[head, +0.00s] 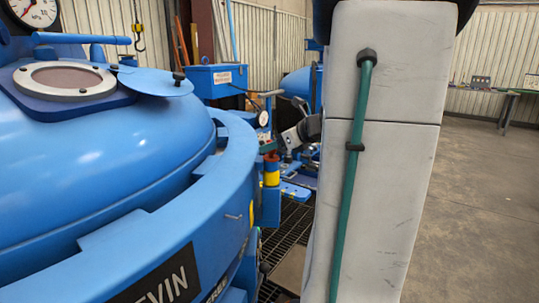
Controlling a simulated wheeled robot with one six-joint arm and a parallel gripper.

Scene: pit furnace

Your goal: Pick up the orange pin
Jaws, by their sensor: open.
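I cannot clearly make out an orange pin in the head view. A small upright cylinder with a red-brown top and a yellow band (271,172) stands beside the blue furnace rim; I cannot tell whether the pin is part of it. My gripper (288,154) shows small and partly hidden at the left edge of my pale arm link. It is just right of the banded cylinder in the picture and looks open, with nothing visible in it. I cannot tell its distance from the cylinder.
The large blue furnace (90,160) with a round window (72,80) fills the left. A blue box (217,80) and other blue equipment stand behind. A dark floor grating (288,235) lies beside the furnace. The concrete floor at right is clear up to a green table (512,93).

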